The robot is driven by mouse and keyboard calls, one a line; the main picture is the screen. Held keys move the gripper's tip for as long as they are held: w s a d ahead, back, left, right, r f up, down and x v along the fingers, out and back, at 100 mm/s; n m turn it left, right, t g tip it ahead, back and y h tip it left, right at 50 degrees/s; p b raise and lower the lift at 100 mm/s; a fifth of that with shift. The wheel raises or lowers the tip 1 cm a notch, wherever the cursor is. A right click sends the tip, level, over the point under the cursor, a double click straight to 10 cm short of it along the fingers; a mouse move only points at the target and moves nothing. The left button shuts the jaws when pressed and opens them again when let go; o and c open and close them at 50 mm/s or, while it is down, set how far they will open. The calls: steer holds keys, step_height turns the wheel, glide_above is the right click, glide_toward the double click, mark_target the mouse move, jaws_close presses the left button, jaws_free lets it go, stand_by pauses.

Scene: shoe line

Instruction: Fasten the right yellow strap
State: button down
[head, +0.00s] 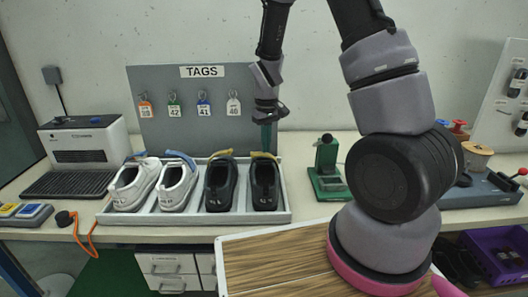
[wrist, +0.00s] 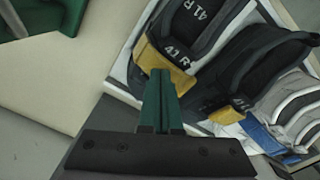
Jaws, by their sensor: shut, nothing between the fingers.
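The right black shoe (head: 265,187) stands at the right end of the tray, and its yellow strap (head: 263,156) shows at its far end. In the wrist view this shoe (wrist: 196,28) bears "41 R", and its yellow strap (wrist: 182,79) lies by my fingertips. My gripper (head: 267,146) is above the far end of that shoe. Its green fingers (wrist: 158,75) are together with nothing between them. They overlap the strap's edge in the wrist view; I cannot tell whether they touch it. The strap's far side is partly hidden.
The left black shoe (head: 221,187) with a yellow strap and two white shoes (head: 176,187) with blue straps share the grey tray (head: 284,214). The tags board (head: 155,128) stands close behind. A green device (head: 328,170) is right of the tray, with bare table between.

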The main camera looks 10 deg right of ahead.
steer(key=shift+f, duration=0.45)
step_height(320, 180, up, 9)
stand_by(0.8)
steer(key=shift+r, duration=0.1)
steer(key=s+d+r+m+t+y, duration=0.1)
steer(key=s+d+r+m+t, duration=0.2)
steer(key=s+r, duration=0.7)
steer(key=s+d+r+m+t+y, duration=0.1)
steer(key=s+r+m+t, duration=0.3)
steer(key=s+r, duration=0.6)
step_height(320, 180, up, 3)
steer(key=shift+d+r+m, duration=0.15)
steer(key=shift+d+m, duration=0.35)
steer(key=shift+d, duration=0.4)
